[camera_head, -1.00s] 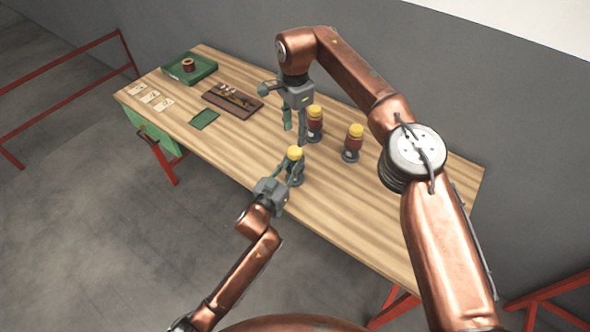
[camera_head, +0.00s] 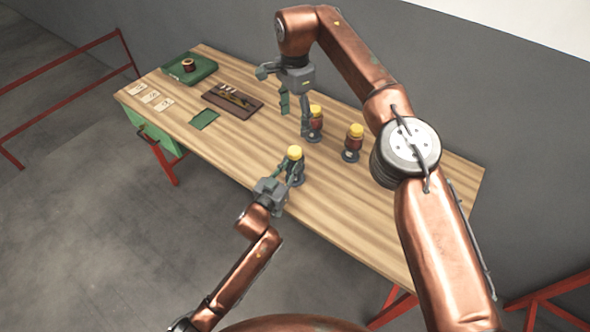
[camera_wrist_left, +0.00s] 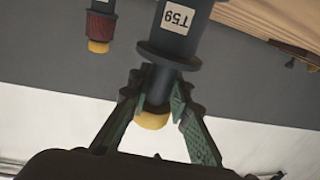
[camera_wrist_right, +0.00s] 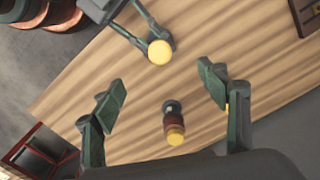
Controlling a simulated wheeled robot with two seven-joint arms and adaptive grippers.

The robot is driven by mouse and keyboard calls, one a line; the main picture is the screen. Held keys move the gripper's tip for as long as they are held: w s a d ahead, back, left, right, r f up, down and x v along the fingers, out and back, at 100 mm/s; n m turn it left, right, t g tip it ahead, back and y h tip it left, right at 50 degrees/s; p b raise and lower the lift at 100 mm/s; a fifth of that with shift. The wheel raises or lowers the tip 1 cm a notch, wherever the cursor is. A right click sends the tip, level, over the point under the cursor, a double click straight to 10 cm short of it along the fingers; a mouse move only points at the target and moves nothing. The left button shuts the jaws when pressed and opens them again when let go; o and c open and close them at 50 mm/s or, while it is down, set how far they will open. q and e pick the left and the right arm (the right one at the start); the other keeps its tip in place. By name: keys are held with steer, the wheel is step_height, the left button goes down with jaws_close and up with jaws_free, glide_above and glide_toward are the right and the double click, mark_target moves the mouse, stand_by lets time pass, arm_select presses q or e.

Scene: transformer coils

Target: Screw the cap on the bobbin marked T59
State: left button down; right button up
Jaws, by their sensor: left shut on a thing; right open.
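The bobbin marked T59 (camera_wrist_left: 180,17) is dark and shows its label upside down in the left wrist view. A yellow cap (camera_wrist_left: 153,119) sits at the end of its dark neck; whether it is fully seated I cannot tell. My left gripper (camera_wrist_left: 160,95) is shut on the bobbin, with a finger on each side of the neck by the cap. In the head view my left gripper (camera_head: 285,175) holds it upright, yellow top up. My right gripper (camera_head: 294,112) is open and empty, behind T59 and beside another capped bobbin. Its spread fingers (camera_wrist_right: 165,95) show in the right wrist view.
Two red-wound bobbins with yellow tops, one near (camera_head: 315,124) and one farther right (camera_head: 352,145), stand on the wooden table (camera_head: 330,205). A brown tray (camera_head: 225,104), a green tray (camera_head: 202,72) with a coil, a green mat (camera_head: 204,119) and several cards (camera_head: 150,97) lie left.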

step_height(320, 180, up, 3)
steer(key=shift+f, duration=0.1)
stand_by(0.3)
arm_select(q)
steer(key=c, duration=1.7)
jaws_free()
steer(key=v, duration=1.2)
steer(key=shift+f, duration=0.1)
